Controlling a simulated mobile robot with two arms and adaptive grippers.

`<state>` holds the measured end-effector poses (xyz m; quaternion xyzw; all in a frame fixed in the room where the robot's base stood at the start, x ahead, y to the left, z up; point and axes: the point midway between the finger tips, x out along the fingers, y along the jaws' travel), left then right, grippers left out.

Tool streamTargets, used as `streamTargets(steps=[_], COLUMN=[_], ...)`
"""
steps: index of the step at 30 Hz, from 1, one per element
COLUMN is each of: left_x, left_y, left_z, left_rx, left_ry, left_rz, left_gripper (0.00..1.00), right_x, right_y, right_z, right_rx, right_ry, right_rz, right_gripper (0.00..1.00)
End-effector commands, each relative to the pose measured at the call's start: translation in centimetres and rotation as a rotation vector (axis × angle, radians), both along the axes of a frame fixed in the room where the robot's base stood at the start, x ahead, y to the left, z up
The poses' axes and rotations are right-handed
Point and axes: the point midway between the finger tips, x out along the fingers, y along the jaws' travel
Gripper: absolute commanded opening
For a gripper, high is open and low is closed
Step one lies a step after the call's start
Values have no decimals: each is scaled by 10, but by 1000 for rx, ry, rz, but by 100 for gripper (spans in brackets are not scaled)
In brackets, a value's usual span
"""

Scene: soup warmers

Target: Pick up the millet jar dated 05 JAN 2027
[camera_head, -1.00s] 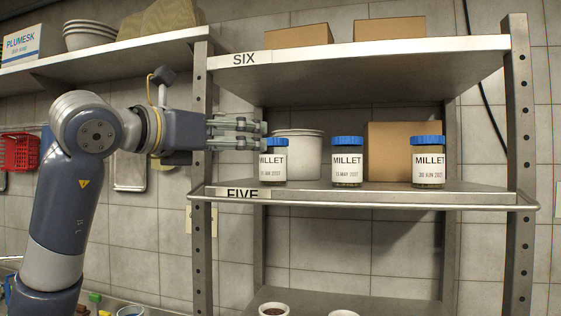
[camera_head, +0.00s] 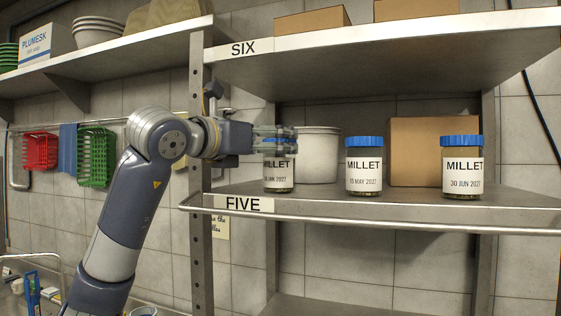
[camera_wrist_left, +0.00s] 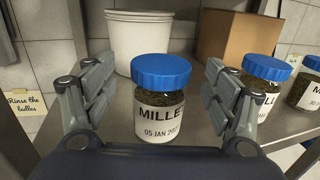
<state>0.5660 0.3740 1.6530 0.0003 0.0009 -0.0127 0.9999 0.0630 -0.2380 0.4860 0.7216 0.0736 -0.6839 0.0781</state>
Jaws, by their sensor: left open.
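The millet jar dated 05 JAN 2027 (camera_wrist_left: 160,100) stands upright on shelf FIVE, with a blue lid and white label. In the left wrist view it sits between the open fingers of my left gripper (camera_wrist_left: 155,100), with a gap on each side. In the head view this jar (camera_head: 279,175) is the leftmost of the jars, and my left gripper (camera_head: 280,142) covers its upper part. A millet jar dated 15 MAY 2027 (camera_head: 364,168) stands to its right. A millet jar dated 30 JUN 2027 (camera_head: 462,170) stands farthest right. My right gripper is not in view.
A white tub (camera_head: 318,157) and a cardboard box (camera_head: 420,150) stand behind the jars. A rail (camera_head: 380,218) runs along the front of shelf FIVE. Shelf SIX (camera_head: 380,62) is above, and a perforated post (camera_head: 199,120) stands at the left.

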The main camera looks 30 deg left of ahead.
Motion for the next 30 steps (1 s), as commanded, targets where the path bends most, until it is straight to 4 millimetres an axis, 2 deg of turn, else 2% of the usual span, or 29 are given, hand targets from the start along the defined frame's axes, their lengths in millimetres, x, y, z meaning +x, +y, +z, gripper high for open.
streamTargets(steps=[1, 3, 8, 11, 17, 24, 25, 30], left_x=[8, 18, 37, 42, 42, 41, 41, 41], left_y=[-1, -2, -3, -3, -3, -3, -3, -3], left_z=[3, 4, 2, 1, 0, 0, 0, 1], left_rx=[0, -1, -1, 0, 0, 0, 0, 0], left_ry=[4, 4, 2, 0, -1, -1, -1, -3], left_rz=[-1, 0, -1, -1, -1, -1, -1, -1], left_gripper=[78, 78, 78, 78, 78, 26, 23, 23], right_x=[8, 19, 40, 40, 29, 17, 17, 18], right_y=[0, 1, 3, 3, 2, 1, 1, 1], right_z=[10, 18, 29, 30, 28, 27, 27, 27], right_rx=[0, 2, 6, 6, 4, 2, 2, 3], right_ry=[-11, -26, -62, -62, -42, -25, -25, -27], right_rz=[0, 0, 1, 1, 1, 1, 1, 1], right_gripper=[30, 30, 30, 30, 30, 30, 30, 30])
